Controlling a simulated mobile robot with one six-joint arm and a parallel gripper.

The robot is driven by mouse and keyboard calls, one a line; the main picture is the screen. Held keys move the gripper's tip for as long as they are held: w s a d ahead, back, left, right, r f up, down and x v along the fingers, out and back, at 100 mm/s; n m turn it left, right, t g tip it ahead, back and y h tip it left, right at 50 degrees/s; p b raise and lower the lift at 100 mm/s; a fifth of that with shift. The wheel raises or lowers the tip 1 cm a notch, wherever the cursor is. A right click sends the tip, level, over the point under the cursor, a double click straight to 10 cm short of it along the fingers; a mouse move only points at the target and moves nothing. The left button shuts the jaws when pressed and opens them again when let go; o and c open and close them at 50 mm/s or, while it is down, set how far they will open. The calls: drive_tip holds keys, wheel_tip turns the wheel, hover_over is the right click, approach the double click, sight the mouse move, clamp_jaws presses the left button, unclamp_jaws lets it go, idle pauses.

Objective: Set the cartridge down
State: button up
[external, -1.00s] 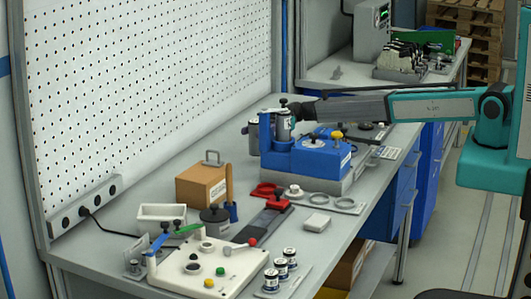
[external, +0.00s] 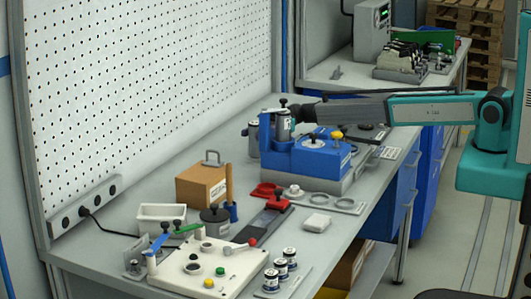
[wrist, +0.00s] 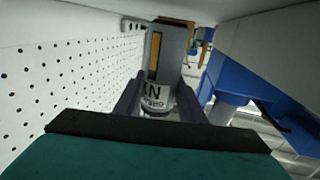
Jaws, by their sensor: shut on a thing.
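In the wrist view the labelled cartridge (wrist: 157,103) shows between the two dark fingers of my gripper (wrist: 158,100). The cartridge's underside is hidden, so I cannot tell whether it touches a surface.
The pegboard wall (external: 150,90) stands to the left. A tan box (external: 203,186), a white tray (external: 162,217), red-handled parts (external: 278,201) and a cream fixture (external: 208,268) occupy the nearer bench. Several small labelled jars (external: 281,268) stand at the front edge.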

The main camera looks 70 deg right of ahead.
drive_tip(key=shift+f+b, duration=0.25)
drive_tip(key=shift+b, duration=0.2)
drive_tip(key=o, duration=1.2)
drive_tip(key=shift+c, duration=0.2)
drive_tip(key=shift+r+p, duration=0.25)
drive_tip(key=shift+p, duration=0.3)
drive_tip(key=shift+r+p, duration=0.35)
drive_tip(key=shift+p, duration=0.3)
drive_tip(key=shift+r, duration=0.1)
